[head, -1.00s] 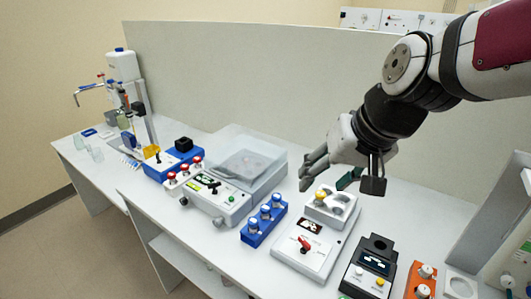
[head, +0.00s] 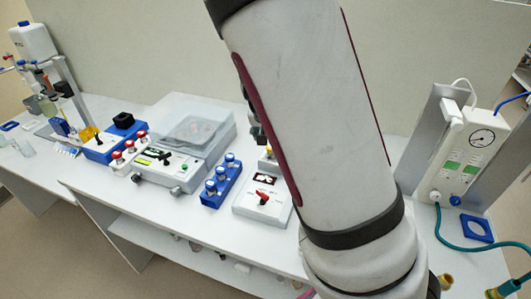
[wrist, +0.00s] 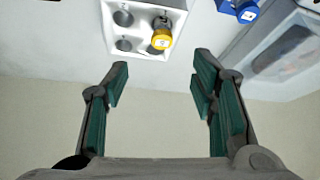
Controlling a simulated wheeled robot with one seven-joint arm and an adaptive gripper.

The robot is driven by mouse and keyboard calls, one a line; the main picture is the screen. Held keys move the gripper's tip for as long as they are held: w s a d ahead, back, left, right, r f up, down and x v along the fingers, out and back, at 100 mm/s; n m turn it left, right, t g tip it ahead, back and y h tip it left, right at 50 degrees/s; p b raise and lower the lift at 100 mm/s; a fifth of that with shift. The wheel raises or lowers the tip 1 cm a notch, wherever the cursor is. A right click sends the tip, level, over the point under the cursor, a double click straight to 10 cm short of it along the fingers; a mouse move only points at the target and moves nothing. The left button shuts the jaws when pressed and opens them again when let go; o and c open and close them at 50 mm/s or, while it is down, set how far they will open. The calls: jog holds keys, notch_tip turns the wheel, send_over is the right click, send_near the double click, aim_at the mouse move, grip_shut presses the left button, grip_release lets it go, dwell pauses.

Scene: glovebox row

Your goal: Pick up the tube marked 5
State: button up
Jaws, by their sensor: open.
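Capped tubes stand in racks, but no number is readable on any of them. Blue-and-white-capped tubes (head: 221,172) stand in a blue rack (head: 212,200) in the head view. Red-capped tubes (head: 130,146) stand in a white rack farther left. My gripper (wrist: 160,78) is open and empty, its fingers apart and short of the white block in the picture. In the head view my arm hides most of it.
A grey machine with a clear lid (head: 198,128) stands behind the racks. At right stand a white gauge unit (head: 478,150) and a teal hose (head: 470,246). A back wall panel (head: 130,50) bounds the bench.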

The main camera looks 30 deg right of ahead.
jog(key=b+x, duration=0.2)
jog(key=x, duration=0.6)
jog(key=shift+f+b, duration=0.1)
jog(key=shift+b, duration=0.25)
jog(key=shift+x, duration=2.55)
jog(key=shift+w+a, duration=0.1)
jog(key=shift+w, duration=0.1)
jog(key=c, duration=1.2)
